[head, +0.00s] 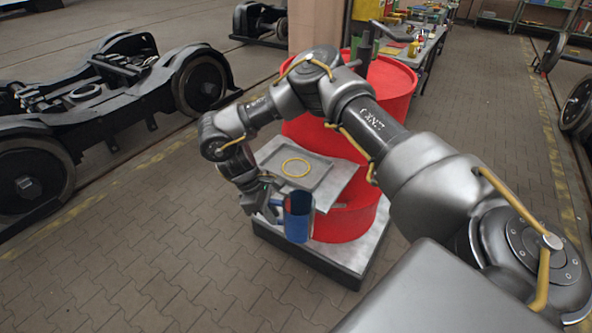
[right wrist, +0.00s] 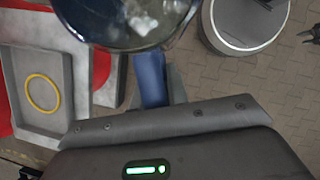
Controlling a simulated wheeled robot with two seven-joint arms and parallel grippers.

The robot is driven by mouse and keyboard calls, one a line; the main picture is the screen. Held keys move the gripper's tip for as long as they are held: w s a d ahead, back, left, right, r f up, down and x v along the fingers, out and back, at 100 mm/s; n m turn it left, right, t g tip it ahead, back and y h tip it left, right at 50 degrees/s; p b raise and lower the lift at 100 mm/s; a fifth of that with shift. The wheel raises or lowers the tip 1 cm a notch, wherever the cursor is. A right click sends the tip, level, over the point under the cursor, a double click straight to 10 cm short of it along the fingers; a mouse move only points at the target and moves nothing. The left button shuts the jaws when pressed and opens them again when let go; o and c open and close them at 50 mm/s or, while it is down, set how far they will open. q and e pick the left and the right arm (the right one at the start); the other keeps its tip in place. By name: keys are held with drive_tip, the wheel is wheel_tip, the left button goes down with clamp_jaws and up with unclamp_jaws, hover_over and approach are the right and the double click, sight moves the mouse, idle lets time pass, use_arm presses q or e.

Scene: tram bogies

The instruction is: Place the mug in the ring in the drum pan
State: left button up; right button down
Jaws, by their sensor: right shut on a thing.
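A blue mug (head: 298,218) hangs upright in my right gripper (head: 272,207), in front of the drum pan's near edge. My right gripper is shut on the mug's handle side. In the right wrist view the mug (right wrist: 122,22) fills the top, and its blue handle (right wrist: 151,80) runs down to the gripper. The grey drum pan (head: 331,171) has a raised rim and sits by the red drum. A yellow ring (head: 296,167) lies flat and empty in it; the ring also shows in the right wrist view (right wrist: 57,94), left of the mug. My left gripper is not in view.
Red drums (head: 395,88) stand behind and beside the pan, on a grey pallet-like base (head: 340,262). A black tram bogie (head: 90,110) stands at the left. A cluttered workbench (head: 425,45) is at the back. Paved floor is clear at the front left.

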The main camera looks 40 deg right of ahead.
drive_tip(key=w+d+r+n+t+y+b, duration=0.15)
drive_tip(key=d+r+n+t, duration=0.25)
drive_tip(key=d+n, duration=0.95)
drive_tip(key=w+d+r+n+t+h+b, duration=0.1)
drive_tip(key=d+r+n+t+b, duration=0.2)
drive_tip(key=d+n, duration=1.05)
drive_tip(key=m+b, duration=0.1)
drive_tip(key=m, duration=0.3)
hover_over(301, 181)
drive_tip(key=shift+t+y, duration=0.25)
drive_tip(key=shift+t, duration=0.05)
drive_tip(key=shift+f, duration=4.8)
wheel_tip(301, 181, down, 2)
drive_tip(key=shift+w+a+f+p, duration=0.1)
drive_tip(key=shift+f+p, duration=0.1)
drive_tip(key=shift+p, duration=0.2)
drive_tip(key=shift+f, duration=0.55)
drive_tip(key=c, duration=1.4)
unclamp_jaws()
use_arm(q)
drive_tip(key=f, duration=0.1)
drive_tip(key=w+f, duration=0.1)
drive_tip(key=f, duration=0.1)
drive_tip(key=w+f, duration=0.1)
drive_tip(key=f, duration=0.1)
use_arm(e)
drive_tip(key=shift+o, duration=0.2)
